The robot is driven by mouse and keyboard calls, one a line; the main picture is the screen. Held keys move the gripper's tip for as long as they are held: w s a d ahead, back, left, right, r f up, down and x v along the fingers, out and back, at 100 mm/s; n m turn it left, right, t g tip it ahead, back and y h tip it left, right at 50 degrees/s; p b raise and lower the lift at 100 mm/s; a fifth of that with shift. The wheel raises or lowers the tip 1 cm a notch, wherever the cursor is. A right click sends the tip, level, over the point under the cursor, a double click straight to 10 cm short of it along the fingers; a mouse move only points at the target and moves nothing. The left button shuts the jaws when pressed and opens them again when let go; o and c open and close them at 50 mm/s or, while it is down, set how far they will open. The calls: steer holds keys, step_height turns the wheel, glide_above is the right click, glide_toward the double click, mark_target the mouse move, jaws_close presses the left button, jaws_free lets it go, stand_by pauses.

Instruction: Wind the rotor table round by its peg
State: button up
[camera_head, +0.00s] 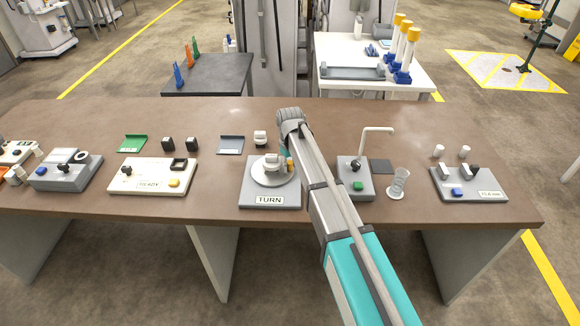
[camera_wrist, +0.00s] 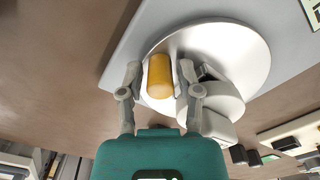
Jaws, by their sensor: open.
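The rotor table is a round white disc (camera_head: 264,181) on a grey base labelled TURN (camera_head: 250,190), near the middle of the bench. In the wrist view the disc (camera_wrist: 232,42) fills the upper right. Its yellow-orange peg (camera_wrist: 159,78) stands near the disc's edge and shows small in the head view (camera_head: 291,165). My gripper (camera_wrist: 160,72) is open, with one finger on each side of the peg; whether either finger touches it I cannot tell. In the head view my arm hides most of the gripper.
A white and grey part (camera_wrist: 218,102) sits on the disc close beside the right finger. A white station with a yellow button (camera_head: 150,178) is to the left. A grey station with a curved spout (camera_head: 355,182) and a clear cup (camera_head: 398,184) are to the right.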

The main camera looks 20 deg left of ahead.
jaws_close()
steer(key=shift+d, duration=0.25)
stand_by(0.3)
